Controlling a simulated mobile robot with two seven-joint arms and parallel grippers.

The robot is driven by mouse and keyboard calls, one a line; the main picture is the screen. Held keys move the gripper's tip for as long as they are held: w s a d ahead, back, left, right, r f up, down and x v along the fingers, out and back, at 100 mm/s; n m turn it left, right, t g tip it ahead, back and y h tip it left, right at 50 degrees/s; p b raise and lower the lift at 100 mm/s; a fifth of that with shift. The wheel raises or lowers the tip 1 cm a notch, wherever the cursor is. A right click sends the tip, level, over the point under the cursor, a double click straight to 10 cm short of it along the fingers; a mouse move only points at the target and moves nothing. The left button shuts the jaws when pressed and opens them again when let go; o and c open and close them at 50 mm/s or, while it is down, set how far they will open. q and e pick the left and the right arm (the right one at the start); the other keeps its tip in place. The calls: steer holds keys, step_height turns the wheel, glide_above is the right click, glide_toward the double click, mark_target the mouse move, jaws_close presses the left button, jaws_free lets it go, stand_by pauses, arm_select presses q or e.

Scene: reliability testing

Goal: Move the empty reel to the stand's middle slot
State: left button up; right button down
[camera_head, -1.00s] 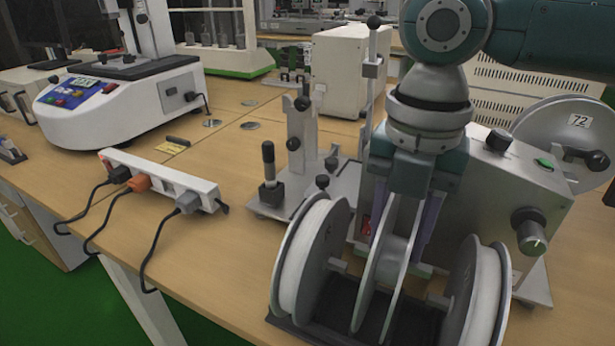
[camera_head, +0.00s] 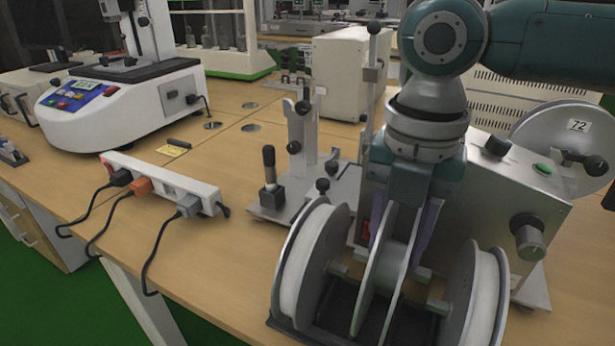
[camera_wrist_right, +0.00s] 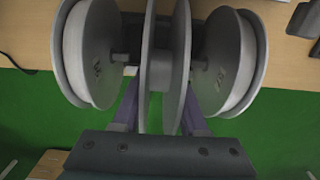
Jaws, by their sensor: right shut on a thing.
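The empty reel (camera_head: 372,275), with two bare grey flanges, stands upright between two reels wound with white material on the dark stand (camera_head: 418,322). The left wound reel (camera_head: 308,268) and the right wound reel (camera_head: 480,295) stand on either side, apart from it. My right gripper (camera_head: 403,232) points down from above and is shut on the empty reel. In the right wrist view the empty reel (camera_wrist_right: 181,60) is between the purple fingers (camera_wrist_right: 160,112). Whether the reel rests on the stand cannot be told. My left gripper is not in view.
A grey machine (camera_head: 500,215) with a knob and a reel marked 72 is close behind and right. A metal fixture (camera_head: 310,150) with levers is behind left. A power strip (camera_head: 160,182) with cables lies left. The table's front edge is close to the stand.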

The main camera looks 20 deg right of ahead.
steer(key=shift+f, duration=0.15)
steer(key=shift+f+b, duration=0.35)
steer(key=shift+f, duration=0.5)
steer(key=shift+f+b, duration=0.3)
steer(key=shift+f, duration=0.75)
steer(key=shift+c, duration=1.8)
jaws_free()
